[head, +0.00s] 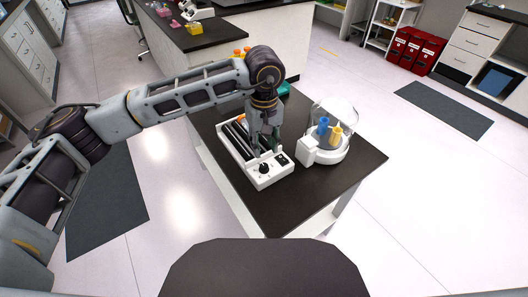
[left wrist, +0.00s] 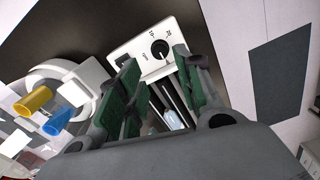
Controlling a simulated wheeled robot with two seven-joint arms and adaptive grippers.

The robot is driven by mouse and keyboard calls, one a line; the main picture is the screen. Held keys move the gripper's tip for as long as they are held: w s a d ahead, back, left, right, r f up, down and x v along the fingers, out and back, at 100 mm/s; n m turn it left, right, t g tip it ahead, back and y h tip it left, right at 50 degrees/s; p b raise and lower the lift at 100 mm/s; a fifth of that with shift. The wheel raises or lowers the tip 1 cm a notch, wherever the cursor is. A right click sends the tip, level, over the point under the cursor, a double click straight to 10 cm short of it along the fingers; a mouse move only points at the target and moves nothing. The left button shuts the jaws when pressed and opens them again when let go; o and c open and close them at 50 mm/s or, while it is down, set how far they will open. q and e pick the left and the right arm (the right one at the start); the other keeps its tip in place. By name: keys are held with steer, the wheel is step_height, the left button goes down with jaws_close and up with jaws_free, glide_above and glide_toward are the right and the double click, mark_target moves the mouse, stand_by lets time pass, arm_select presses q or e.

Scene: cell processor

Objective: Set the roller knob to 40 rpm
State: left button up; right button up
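The roller device (head: 268,182) is a white box with dark rollers on the black bench top. Its round black knob (head: 264,169) is on the near end panel. In the left wrist view the knob (left wrist: 160,49) shows on the white panel with small printed marks, too small to read surely. My left gripper (head: 264,147) is above the device, pointing down, close behind the knob in the head view. In the left wrist view its green-padded fingers (left wrist: 155,60) are apart, with the knob seen past the gap between their tips. Contact is not visible. My right gripper is not in view.
A white centrifuge (head: 325,155) with a raised clear lid and blue and yellow tubes stands right of the device. Orange-capped bottles (head: 238,52) stand behind my arm. The bench top (head: 290,213) is clear in front. A clear tube (left wrist: 173,118) lies at the rollers.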

arm_select(q)
steer(key=shift+r, duration=1.25)
